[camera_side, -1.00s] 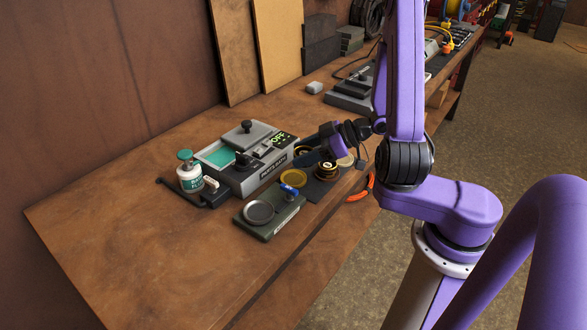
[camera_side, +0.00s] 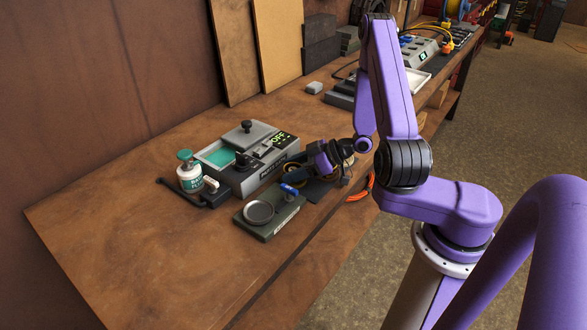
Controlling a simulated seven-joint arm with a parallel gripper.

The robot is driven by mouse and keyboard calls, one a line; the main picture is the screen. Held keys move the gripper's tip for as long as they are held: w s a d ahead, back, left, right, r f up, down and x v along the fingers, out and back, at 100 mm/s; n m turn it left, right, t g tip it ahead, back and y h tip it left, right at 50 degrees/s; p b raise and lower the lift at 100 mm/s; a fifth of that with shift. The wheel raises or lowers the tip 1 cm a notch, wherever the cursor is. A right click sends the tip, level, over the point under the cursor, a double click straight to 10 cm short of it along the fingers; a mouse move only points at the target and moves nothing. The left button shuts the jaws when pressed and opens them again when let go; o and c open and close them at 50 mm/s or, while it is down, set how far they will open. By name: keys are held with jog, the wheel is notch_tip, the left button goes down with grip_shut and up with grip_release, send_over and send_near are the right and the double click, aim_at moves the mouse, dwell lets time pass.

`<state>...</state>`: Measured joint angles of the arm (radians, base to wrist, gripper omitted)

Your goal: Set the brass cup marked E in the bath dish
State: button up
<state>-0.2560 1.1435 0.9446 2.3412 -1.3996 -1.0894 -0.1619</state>
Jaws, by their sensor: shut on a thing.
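My gripper (camera_side: 292,178) is low over the right part of the green stand, its dark fingers shut. The brass cup there is almost wholly hidden by the fingers, and no letter on it can be read. The green stand (camera_side: 266,230) carries a round grey dish (camera_side: 259,212) on its left part and a blue lever (camera_side: 290,189). I cannot tell which dish is the bath dish.
The bench's left front is clear.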

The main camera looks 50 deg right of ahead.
jog(key=shift+f, duration=0.1)
jog(key=o, duration=1.1)
jog(key=shift+f, duration=0.1)
jog(key=shift+c, duration=0.2)
jog(key=shift+a, duration=0.1)
